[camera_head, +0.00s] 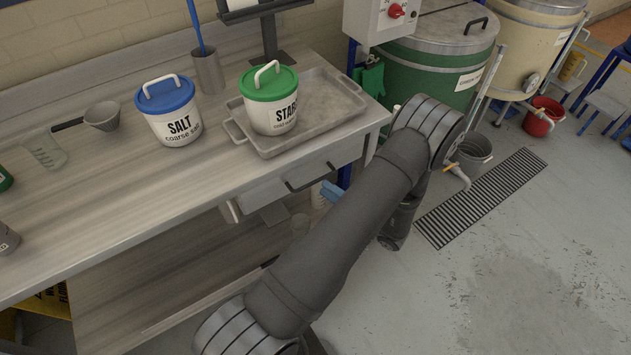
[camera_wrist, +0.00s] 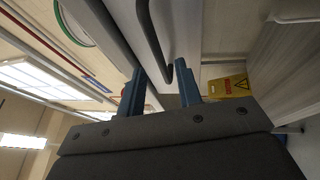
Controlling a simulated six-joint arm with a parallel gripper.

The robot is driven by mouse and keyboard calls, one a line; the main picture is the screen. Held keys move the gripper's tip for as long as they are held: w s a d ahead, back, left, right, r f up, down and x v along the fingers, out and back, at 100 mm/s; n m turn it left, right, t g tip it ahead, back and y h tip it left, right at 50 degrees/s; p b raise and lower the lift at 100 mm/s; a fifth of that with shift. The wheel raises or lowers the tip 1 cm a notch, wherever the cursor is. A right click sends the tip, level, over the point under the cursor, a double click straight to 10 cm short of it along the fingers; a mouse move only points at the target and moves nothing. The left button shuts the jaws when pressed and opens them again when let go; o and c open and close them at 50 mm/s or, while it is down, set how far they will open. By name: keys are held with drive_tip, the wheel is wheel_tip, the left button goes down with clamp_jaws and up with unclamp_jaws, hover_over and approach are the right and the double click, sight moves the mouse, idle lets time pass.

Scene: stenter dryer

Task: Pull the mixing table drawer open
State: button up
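The mixing table (camera_head: 90,215) fills the left of the head view. Its grey drawer front (camera_head: 262,196) sits under the right part of the worktop and has a dark bar handle (camera_head: 312,179). How far the drawer stands out is hard to tell. My gripper (camera_head: 332,191) is beside the handle's right end, partly hidden by my arm. In the wrist view, the two blue fingers of my gripper (camera_wrist: 160,70) are apart. The bent end of the dark handle (camera_wrist: 152,40) shows between them. I cannot tell whether they touch it.
On the worktop are a salt tub (camera_head: 170,120), a starch tub (camera_head: 270,110) on a metal tray (camera_head: 335,103), and a scoop (camera_head: 102,115). A green drum (camera_head: 430,75) and a grey bucket (camera_head: 473,155) stand right of the table. The floor (camera_head: 500,290) at lower right is clear.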

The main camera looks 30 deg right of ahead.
sight(315, 181)
drive_tip(key=shift+x, duration=2.55)
clamp_jaws()
